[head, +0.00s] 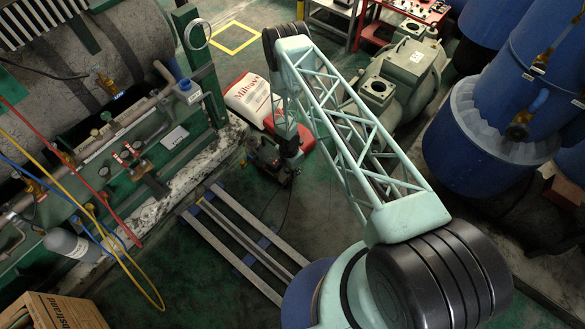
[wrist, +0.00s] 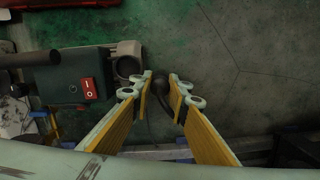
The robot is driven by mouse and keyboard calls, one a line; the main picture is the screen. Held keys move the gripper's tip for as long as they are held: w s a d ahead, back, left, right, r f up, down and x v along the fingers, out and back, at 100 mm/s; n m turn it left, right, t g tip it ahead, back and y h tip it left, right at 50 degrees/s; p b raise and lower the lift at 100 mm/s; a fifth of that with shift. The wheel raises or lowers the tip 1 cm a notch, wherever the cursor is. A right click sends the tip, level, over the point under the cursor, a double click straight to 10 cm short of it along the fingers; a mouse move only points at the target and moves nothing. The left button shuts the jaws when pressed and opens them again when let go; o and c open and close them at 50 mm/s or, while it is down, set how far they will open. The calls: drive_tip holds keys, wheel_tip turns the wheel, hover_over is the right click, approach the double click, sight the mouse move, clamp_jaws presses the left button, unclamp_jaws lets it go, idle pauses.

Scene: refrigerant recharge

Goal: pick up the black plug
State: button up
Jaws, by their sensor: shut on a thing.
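In the wrist view my gripper (wrist: 161,84) has its two yellow-padded fingers closed in on a small dark rounded thing, the black plug (wrist: 158,97). The plug sits between the fingertips, and its lower part curves down between the fingers. Its full shape and any cord are hard to make out. In the head view my arm reaches down to the dark pump-like machine on the floor (head: 268,160). The gripper's fingers and the plug cannot be made out there.
In the wrist view a dark green box with a red rocker switch (wrist: 89,89) stands close left of the fingers. The head view shows metal rails (head: 235,240) on the floor, a red-and-white container (head: 248,98) and blue drums (head: 480,130). Green floor is open between them.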

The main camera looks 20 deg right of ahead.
drive_tip(key=s+d+p, duration=0.1)
drive_tip(key=s+p, duration=0.2)
drive_tip(key=s, duration=0.6)
drive_tip(key=shift+d+r+p, duration=0.3)
drive_tip(key=shift+r+p, duration=0.05)
drive_tip(key=shift+r, duration=0.05)
drive_tip(key=shift+r, duration=0.1)
idle(0.6)
